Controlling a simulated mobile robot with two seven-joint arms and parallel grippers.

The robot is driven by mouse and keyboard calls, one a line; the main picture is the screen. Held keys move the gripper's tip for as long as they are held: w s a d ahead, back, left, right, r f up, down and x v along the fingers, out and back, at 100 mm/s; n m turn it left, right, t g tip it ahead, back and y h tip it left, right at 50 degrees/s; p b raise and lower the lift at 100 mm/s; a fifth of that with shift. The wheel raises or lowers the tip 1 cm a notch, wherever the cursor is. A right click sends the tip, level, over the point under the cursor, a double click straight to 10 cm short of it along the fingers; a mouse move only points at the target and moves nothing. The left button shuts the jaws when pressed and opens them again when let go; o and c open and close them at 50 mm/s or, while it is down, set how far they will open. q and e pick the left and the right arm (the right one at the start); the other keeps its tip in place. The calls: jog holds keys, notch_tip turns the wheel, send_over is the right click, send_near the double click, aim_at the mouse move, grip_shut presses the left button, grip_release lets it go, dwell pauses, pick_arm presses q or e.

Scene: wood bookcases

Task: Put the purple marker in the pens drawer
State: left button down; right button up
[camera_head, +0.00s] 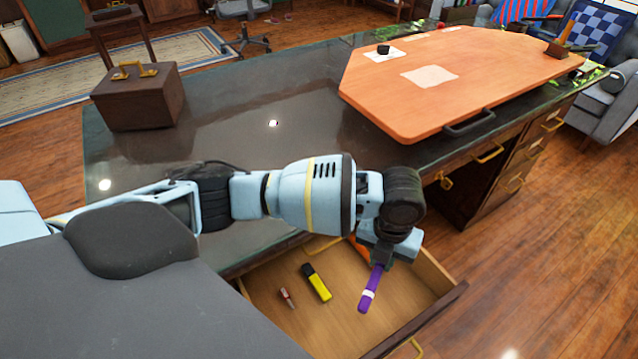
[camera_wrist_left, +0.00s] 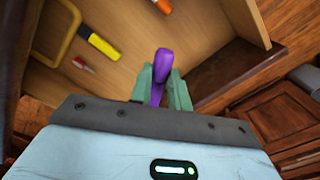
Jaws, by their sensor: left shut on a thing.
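The purple marker (camera_head: 370,288) is held in my left gripper (camera_head: 380,256), over the open drawer (camera_head: 268,276). It points down and slightly left in the head view. In the left wrist view the purple marker (camera_wrist_left: 162,66) stands between the greenish fingers of my left gripper (camera_wrist_left: 160,88), which are shut on it. The drawer holds a yellow marker (camera_head: 317,284) with a black cap and a small red and white item (camera_head: 287,297). An orange item (camera_wrist_left: 163,6) shows in the wrist view, partly cut off. My right gripper is not in view.
The drawer is pulled out from a dark glossy desk (camera_head: 225,125). A brown box (camera_head: 138,100) with a gold handle stands at the desk's left. A large orange-brown board (camera_head: 440,80) with a dark handle lies at the right.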

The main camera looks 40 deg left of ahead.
pick_arm(q)
jog(key=shift+w+d+f+m+b, duration=0.25)
jog(key=shift+f+m, duration=0.35)
jog(key=shift+m, duration=0.45)
jog(key=shift+w+d+f+m+b, duration=0.2)
jog(key=shift+w+f+m, duration=0.25)
jog(key=shift+m, duration=0.65)
jog(key=shift+w+d+f+m+b, duration=0.2)
jog(key=shift+f+m, duration=0.5)
jog(key=shift+m, duration=0.35)
jog(key=shift+f, duration=0.1)
send_over(379, 291)
notch_tip(379, 291, down, 6)
jog(key=shift+r+b, duration=0.1)
jog(key=shift+b, duration=0.3)
jog(key=shift+s+f+b, duration=0.1)
jog(key=shift+f+b, duration=0.2)
jog(key=shift+f, duration=1.7)
